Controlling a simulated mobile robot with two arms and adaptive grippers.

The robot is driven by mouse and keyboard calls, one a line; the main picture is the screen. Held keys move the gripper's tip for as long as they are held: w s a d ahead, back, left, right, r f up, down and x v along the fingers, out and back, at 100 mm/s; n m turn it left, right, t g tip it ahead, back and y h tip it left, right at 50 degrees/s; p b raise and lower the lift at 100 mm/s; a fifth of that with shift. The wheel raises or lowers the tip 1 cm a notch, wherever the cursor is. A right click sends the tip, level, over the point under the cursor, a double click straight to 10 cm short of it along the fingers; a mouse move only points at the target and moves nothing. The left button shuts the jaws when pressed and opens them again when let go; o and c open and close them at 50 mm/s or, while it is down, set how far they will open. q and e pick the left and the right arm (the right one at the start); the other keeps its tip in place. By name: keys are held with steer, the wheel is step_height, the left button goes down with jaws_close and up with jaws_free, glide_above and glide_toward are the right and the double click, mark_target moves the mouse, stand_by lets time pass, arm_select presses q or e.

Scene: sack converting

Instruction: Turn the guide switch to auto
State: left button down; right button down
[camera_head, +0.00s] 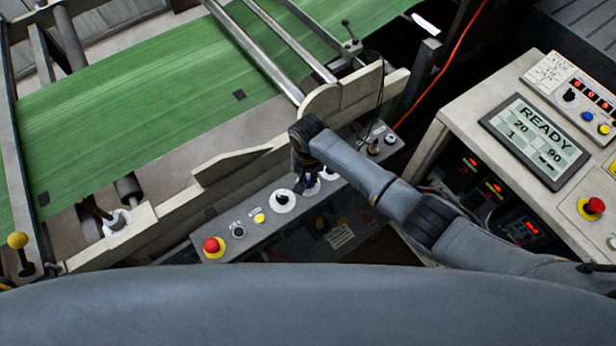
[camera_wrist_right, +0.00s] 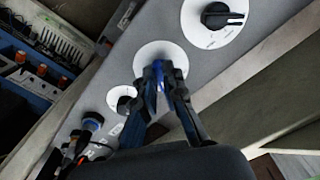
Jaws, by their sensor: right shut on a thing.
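My right gripper (camera_head: 309,180) reaches down onto the grey control panel (camera_head: 258,235) in the head view. In the right wrist view my right gripper (camera_wrist_right: 160,84) is shut on a blue knob (camera_wrist_right: 153,83) in the middle of a white round dial (camera_wrist_right: 161,50). The fingers cover most of the knob, and its pointing direction and labels cannot be read. I cannot read which switch is the guide switch. A black knob on a white dial (camera_head: 283,201) sits to the left of the gripper in the head view. My left gripper is not in view.
A red emergency button (camera_head: 212,246) and a yellow button (camera_head: 260,218) sit further left on the panel. Green sheet material (camera_head: 130,95) runs behind it. A console with a READY screen (camera_head: 536,139) stands at the right. An orange cable (camera_head: 447,62) hangs behind.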

mark_target(308, 182)
steer(key=shift+w, duration=0.1)
steer(key=c, duration=1.4)
jaws_free()
steer(key=shift+c, duration=0.2)
steer(key=shift+r, duration=0.1)
step_height(308, 182, up, 12)
